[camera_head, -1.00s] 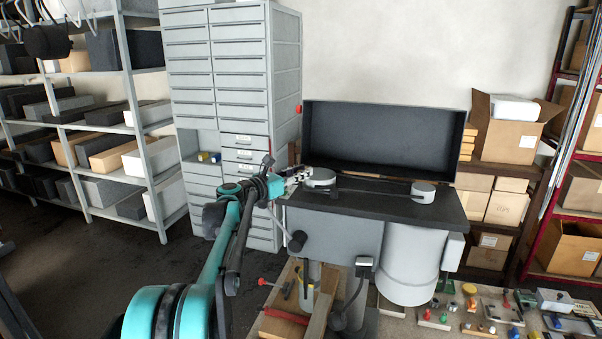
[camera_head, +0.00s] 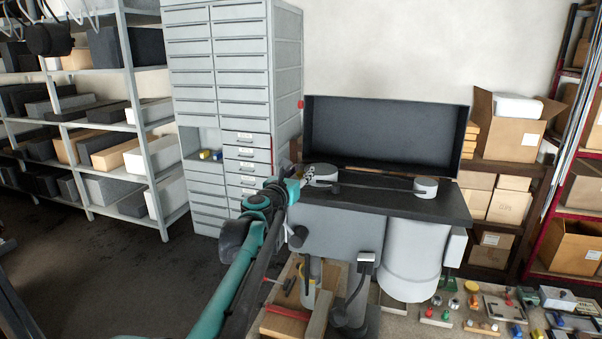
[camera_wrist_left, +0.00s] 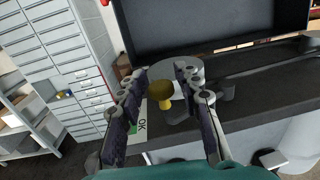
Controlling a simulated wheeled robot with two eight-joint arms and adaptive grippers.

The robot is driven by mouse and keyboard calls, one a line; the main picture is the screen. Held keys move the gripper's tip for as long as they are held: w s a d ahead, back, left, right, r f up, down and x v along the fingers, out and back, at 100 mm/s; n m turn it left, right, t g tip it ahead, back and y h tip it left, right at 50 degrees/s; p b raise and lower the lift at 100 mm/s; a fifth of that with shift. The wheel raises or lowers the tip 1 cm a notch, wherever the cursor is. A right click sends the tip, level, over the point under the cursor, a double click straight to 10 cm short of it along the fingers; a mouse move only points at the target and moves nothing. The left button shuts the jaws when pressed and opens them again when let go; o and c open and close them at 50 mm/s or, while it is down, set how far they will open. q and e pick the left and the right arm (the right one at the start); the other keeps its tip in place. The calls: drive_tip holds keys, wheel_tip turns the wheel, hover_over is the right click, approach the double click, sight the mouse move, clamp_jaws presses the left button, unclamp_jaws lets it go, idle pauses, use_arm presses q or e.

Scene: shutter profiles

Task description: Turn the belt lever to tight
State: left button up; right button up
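A grey machine (camera_head: 338,232) has its black lid (camera_head: 385,135) raised, with a belt drive on its black top. In the left wrist view a yellow knob (camera_wrist_left: 160,95) shows between my left gripper's fingers; I cannot tell for sure whether it belongs to the belt lever. A card marked OK (camera_wrist_left: 142,122) is below it. My left gripper (camera_wrist_left: 160,78) is open, its fingers apart on either side of the knob as seen. In the head view the left gripper (camera_head: 308,174) is at the left pulley (camera_head: 324,172). My right gripper is not in view.
A right pulley (camera_head: 426,186) stands on the machine top. A dark ball-ended handle (camera_head: 298,237) sticks out at the front left. A grey drawer cabinet (camera_head: 287,85) stands close at left. Small parts (camera_head: 472,302) cover the bench at front right.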

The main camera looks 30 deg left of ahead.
use_arm(q)
drive_tip(key=shift+s, duration=0.1)
drive_tip(key=s+d, duration=0.1)
drive_tip(key=s, duration=1)
drive_tip(key=shift+s+d, duration=0.35)
drive_tip(key=shift+d+f, duration=0.1)
